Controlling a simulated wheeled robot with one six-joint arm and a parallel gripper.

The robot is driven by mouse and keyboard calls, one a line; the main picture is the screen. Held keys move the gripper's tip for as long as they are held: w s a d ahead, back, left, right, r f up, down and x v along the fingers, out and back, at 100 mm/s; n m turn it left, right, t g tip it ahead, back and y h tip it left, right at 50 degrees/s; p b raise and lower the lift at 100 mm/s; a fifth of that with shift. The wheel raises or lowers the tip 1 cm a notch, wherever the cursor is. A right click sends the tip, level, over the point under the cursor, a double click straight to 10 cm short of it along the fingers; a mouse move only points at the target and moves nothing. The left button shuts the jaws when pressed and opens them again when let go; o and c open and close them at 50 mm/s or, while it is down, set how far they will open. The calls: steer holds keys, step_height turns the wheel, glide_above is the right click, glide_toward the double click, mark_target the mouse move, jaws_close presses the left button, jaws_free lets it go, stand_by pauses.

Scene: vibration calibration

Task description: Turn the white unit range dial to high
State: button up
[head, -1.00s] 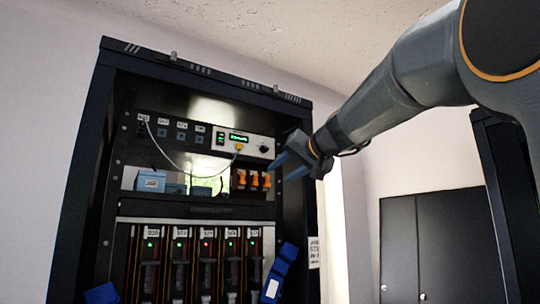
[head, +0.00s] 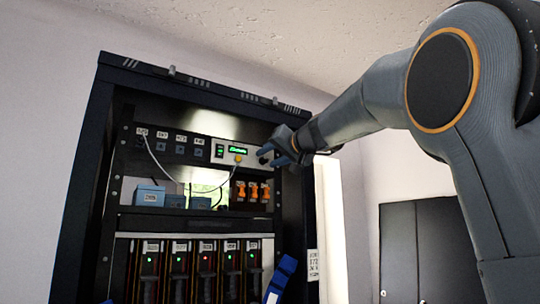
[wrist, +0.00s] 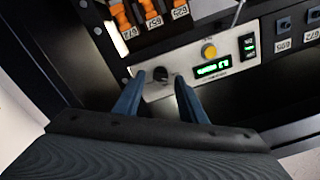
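The white unit (head: 224,152) is a pale panel in the upper part of the rack, with a lit green display, and it also shows in the wrist view (wrist: 228,80). Its dark round dial (wrist: 161,74) is at the end of the panel, beside the display. My gripper (wrist: 159,80) is open, with one blue finger on each side of the dial and a gap visible between them. Whether the fingers touch the dial I cannot tell. In the head view my gripper (head: 268,154) covers the dial's end of the panel. The dial's pointer setting is not readable.
Orange switches (head: 253,191) and blue boxes (head: 150,195) stand on the shelf below. The rack's dark side post (head: 292,220) is close to my gripper.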

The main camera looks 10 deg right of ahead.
jaws_close()
